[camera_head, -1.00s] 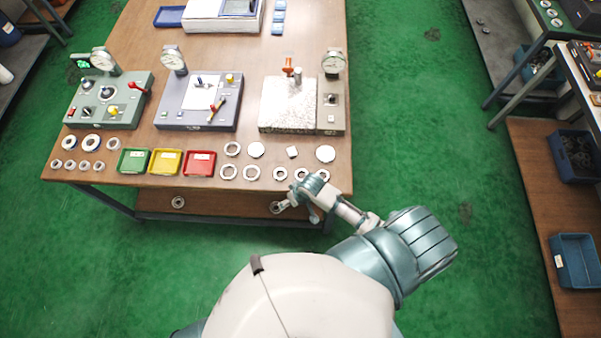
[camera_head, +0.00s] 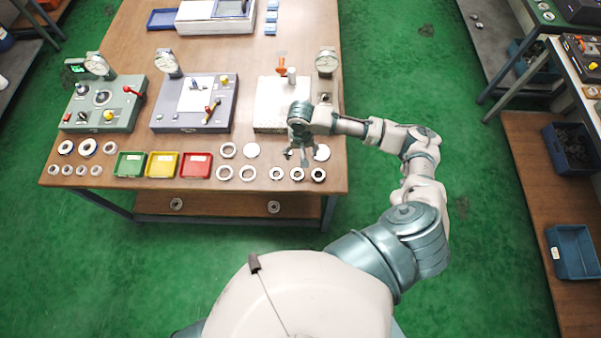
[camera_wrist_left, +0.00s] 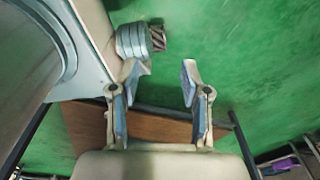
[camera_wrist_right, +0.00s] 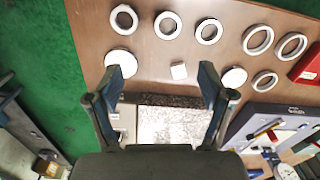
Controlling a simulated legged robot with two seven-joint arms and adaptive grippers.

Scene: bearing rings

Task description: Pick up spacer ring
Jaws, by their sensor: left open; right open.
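Several metal rings lie in a row along the front of the workbench (camera_head: 222,205). In the head view they include thin pale rings (camera_head: 248,173) and thicker dark-centred rings (camera_head: 297,174); I cannot tell which is the spacer ring. In the right wrist view, three thicker rings (camera_wrist_right: 168,25), two thin wide rings (camera_wrist_right: 258,40) and another thin ring (camera_wrist_right: 264,81) show. My right gripper (camera_head: 302,154) is open and empty above the bench's front right, also seen in its wrist view (camera_wrist_right: 158,84). My left gripper (camera_wrist_left: 163,80) is open and empty, away from the rings.
Two pale discs (camera_wrist_right: 121,63) and a small white square (camera_wrist_right: 179,70) lie between the rings and a granite-topped gauge stand (camera_head: 268,108). Green, yellow and red trays (camera_head: 196,166) stand left of the rings. Small rings (camera_head: 67,147) lie at the far left.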

